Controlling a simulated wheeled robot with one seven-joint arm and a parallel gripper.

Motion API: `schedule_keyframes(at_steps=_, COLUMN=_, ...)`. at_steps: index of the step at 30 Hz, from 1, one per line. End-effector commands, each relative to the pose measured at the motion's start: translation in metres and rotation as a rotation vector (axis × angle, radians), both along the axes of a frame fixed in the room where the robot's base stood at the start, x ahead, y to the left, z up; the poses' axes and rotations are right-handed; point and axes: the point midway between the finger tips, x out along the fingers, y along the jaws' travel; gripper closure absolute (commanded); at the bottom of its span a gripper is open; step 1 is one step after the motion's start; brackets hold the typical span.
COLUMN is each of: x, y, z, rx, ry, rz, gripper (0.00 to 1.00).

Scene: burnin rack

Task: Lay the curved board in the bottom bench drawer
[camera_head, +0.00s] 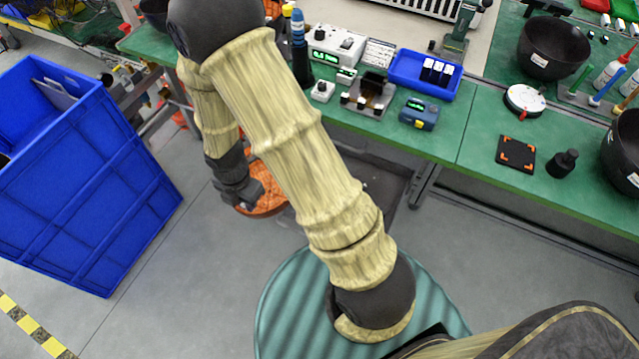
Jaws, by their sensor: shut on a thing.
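My gripper (250,194) is low in front of the green bench, left of my forearm, and is shut. An orange piece with a rounded edge (266,206) shows right at its fingers; it looks like the curved board, held over or near the floor. Part of it is hidden by my gripper and arm. A dark, open tray-like shape (404,176) under the bench, right of my forearm, looks like a pulled-out low drawer. My forearm covers its left part, so I cannot tell how far the board is from it.
A large blue crate (95,190) stands at left. The green bench (480,128) carries a blue tray (398,66), dark bowls (553,48) and small devices. A bench leg (424,186) is right of the drawer shape. Grey floor is clear between crate and my base.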

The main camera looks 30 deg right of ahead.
Motion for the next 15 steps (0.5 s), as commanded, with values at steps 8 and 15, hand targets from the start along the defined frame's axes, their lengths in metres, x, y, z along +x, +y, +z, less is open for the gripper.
schedule_keyframes(at_steps=8, x=0.024, y=-0.034, z=-0.022, rx=0.000, ry=0.001, rz=-0.009, gripper=1.00)
schedule_keyframes(at_steps=15, x=0.050, y=-0.070, z=-0.045, rx=-0.001, ry=0.001, rz=-0.006, gripper=1.00)
